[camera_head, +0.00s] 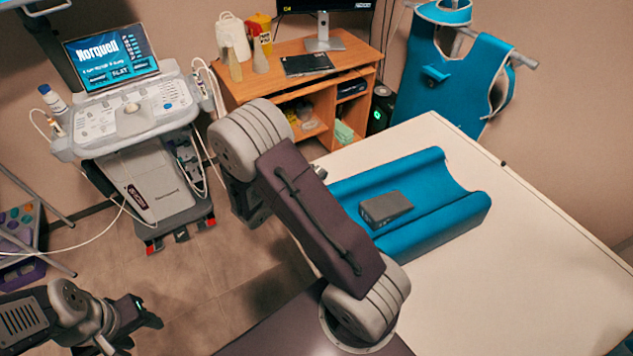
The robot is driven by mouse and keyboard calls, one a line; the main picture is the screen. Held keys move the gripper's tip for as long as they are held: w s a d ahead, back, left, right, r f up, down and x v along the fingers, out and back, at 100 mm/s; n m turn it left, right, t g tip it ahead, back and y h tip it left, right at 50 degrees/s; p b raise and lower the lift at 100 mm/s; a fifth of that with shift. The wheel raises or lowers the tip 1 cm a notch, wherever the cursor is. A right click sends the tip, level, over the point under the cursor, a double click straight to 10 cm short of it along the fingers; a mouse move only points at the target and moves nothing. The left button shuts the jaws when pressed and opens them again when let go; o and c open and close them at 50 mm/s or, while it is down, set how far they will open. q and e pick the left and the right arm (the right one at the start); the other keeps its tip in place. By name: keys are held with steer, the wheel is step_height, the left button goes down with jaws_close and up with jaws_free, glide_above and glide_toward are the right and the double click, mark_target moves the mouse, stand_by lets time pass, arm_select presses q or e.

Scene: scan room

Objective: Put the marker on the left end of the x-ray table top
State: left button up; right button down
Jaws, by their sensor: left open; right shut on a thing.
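The x-ray table top (530,265) is cream-white and fills the right side of the view. A blue trough-shaped cushion (440,232) lies on it, with a dark grey wedge-like block (385,208) on the cushion. I cannot pick out the marker. My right arm rises from the bottom middle and folds over in the centre. It covers the table's near left part, and its gripper is hidden behind the arm. My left gripper (140,318) is at the lower left over the floor, open and apart from the table; its fingers are hard to make out.
An ultrasound cart (135,125) stands at the upper left. A wooden desk (275,80) with a monitor (323,35) is at the back. A blue lead apron (455,75) hangs by the wall. The table's right part is clear.

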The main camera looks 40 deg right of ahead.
step_height(320, 180, down, 3)
steer(key=shift+s+f, duration=0.1)
steer(key=shift+f, duration=0.3)
steer(key=shift+f+b, duration=0.2)
steer(key=shift+b, duration=0.2)
steer(key=c, duration=1.3)
jaws_free()
steer(key=shift+c, duration=0.2)
steer(key=shift+r, duration=0.1)
